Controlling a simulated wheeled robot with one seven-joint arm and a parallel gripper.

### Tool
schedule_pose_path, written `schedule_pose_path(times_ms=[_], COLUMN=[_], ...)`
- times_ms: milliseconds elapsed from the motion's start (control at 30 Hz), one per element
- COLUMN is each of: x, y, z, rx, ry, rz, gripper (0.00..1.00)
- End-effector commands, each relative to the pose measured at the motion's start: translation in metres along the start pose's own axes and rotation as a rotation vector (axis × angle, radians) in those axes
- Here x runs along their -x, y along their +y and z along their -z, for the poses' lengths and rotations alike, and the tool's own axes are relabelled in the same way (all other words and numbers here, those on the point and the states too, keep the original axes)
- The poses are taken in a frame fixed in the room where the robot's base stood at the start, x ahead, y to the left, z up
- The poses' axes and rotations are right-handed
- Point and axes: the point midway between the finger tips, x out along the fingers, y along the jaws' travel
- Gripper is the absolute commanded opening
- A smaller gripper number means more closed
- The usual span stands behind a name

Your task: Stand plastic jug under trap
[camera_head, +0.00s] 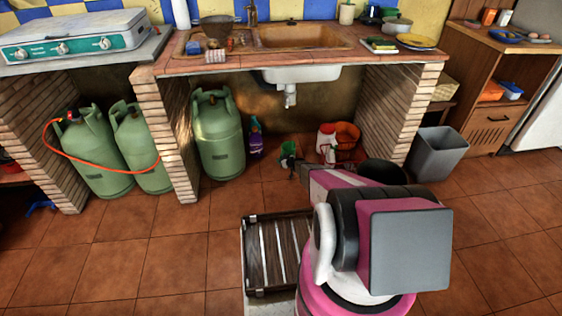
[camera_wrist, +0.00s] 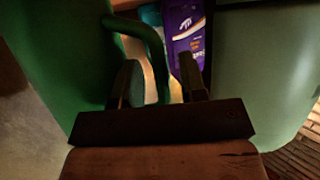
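The green plastic jug (camera_head: 288,149) stands on the floor under the sink, a little in front of the drain trap (camera_head: 290,95), which hangs below the white basin. My gripper (camera_head: 293,171) is low and close to the jug's near side. In the wrist view, the jug's green body (camera_wrist: 60,60) fills the left side, and its curved handle (camera_wrist: 150,35) runs down between the two fingertips of my gripper (camera_wrist: 158,82). The fingers are apart, with a gap showing beside the handle. The jug's base is hidden in the wrist view.
A purple bottle (camera_head: 255,142) and a large green gas cylinder (camera_head: 218,138) stand left of the jug. A white bottle (camera_head: 326,138) and a red basket (camera_head: 347,137) stand right. Brick piers (camera_head: 170,130) bound the bay. Open floor lies in front at left.

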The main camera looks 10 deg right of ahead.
Motion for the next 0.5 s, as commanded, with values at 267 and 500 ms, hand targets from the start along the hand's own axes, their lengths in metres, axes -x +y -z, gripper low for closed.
schedule_pose_path(times_ms=[267,500], x=[0.045,0.093], y=[-0.002,-0.002], z=[0.001,0.001], rx=[0.0,-0.001], ry=[-0.001,0.0], rz=[-0.001,-0.001], gripper=[0.39,0.39])
